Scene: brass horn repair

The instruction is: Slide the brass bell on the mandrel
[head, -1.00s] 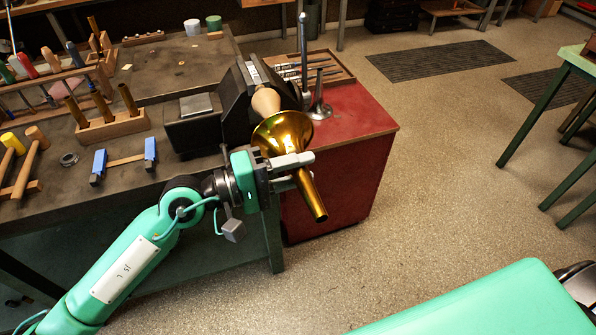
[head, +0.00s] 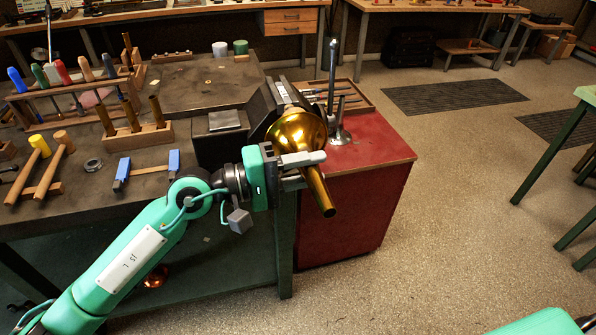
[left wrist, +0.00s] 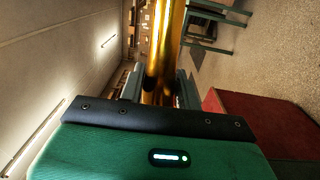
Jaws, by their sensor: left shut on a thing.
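The brass bell (head: 291,130) is a golden flared cone with its wide mouth facing the black vise (head: 262,112) and its narrow tube pointing down toward me. My left gripper (head: 309,171) is shut on the bell's tube, just below the flare. The tube also shows between the fingers in the left wrist view (left wrist: 165,45). The wooden mandrel in the vise is hidden behind the flare. The mouth is close against the vise, but I cannot tell how far the bell sits around the mandrel. My right gripper is out of view.
Upright steel stakes (head: 332,90) stand on the red cabinet (head: 365,180) right of the bell. A wooden tool tray (head: 368,108) lies behind them. The bench (head: 85,205) at left holds mallets, a tool rack and a blue-ended clamp (head: 173,161). Open floor lies right of the cabinet.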

